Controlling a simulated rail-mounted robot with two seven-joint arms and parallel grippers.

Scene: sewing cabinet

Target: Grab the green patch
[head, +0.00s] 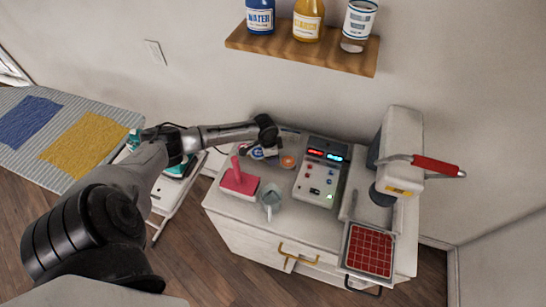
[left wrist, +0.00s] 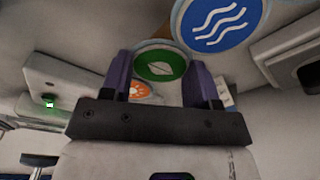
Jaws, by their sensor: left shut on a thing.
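The green patch (left wrist: 163,67) is a round disc with a white leaf mark and a pale rim. In the left wrist view it sits between the two dark purple fingers of my left gripper (left wrist: 159,75), which is shut on it. In the head view my left gripper (head: 270,147) is over the back left of the white cabinet top, and I cannot make out the green patch there. My right gripper is in neither view.
A blue wave patch (left wrist: 220,22) and an orange patch (left wrist: 138,90) are close by. On the cabinet (head: 235,210) stand a control box (head: 321,172), a glass jug (head: 271,202), a pink-red block with a handle (head: 239,182) and a press with a red lever (head: 436,166). A bottle shelf (head: 300,48) hangs above.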

